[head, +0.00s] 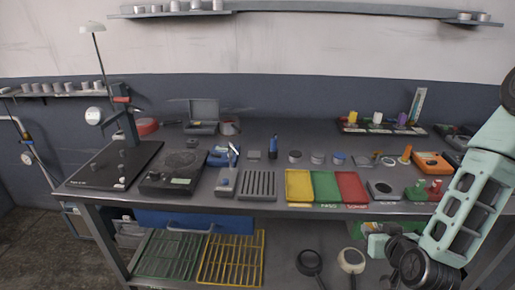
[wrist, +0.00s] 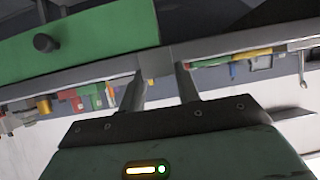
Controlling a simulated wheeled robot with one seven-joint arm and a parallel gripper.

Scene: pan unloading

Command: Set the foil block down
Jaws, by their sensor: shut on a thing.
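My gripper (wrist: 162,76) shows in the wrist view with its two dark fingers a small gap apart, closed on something. The foil block is hard to make out between the fingertips, where only a small grey patch shows against the grey table edge. In the head view my gripper's pale green body (head: 377,245) is at the lower right, in front of and below the front edge of the workbench (head: 270,207). Its fingers are not clear there.
Yellow (head: 299,187), green (head: 326,187) and red (head: 351,188) trays lie side by side along the bench's front. A slotted grey rack (head: 258,185) is left of them. A green panel with a dark knob (wrist: 46,43) is close in the wrist view.

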